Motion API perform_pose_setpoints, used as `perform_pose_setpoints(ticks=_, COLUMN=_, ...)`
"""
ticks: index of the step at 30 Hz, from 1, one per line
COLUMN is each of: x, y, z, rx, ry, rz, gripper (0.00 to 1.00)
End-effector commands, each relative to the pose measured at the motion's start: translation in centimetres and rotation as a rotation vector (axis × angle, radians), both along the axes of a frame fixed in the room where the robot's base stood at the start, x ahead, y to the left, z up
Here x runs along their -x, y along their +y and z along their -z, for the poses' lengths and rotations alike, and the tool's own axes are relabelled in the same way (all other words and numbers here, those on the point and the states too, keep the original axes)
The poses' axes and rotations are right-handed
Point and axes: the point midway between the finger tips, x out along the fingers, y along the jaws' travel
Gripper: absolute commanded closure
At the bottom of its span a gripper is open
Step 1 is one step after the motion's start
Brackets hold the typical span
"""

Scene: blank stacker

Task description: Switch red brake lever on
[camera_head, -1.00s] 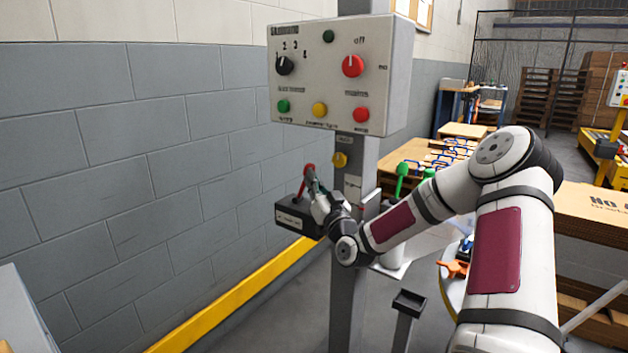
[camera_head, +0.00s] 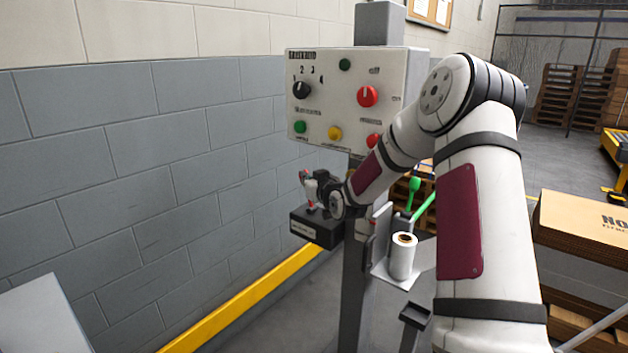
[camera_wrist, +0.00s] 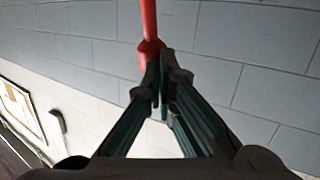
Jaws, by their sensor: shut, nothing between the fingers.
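The red brake lever (camera_wrist: 150,25) shows in the wrist view as a red rod with a wider red part near my fingertips. In the head view only a bit of red (camera_head: 304,176) shows beside my gripper (camera_head: 310,192), above the dark lever box (camera_head: 318,229). My gripper (camera_wrist: 161,85) is shut and empty. Its fingertips overlap the lower end of the red part in the wrist view; I cannot tell whether they touch. My gripper and arm hide most of the lever in the head view.
A control panel (camera_head: 330,72) with knobs and buttons stands above the lever box on a grey post (camera_head: 355,300). A white roll (camera_head: 402,257) sits on a bracket to the right, near a green lever (camera_head: 413,188). A block wall (camera_head: 130,180) stands behind.

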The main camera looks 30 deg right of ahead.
Motion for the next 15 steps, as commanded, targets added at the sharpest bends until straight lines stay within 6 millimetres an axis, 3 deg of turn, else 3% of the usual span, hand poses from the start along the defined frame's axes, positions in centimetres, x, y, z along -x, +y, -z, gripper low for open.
perform_pose_setpoints(ticks=15, x=-1.8, y=0.7, z=0.1, rx=-0.001, ry=-0.004, rz=-0.001, gripper=1.00)
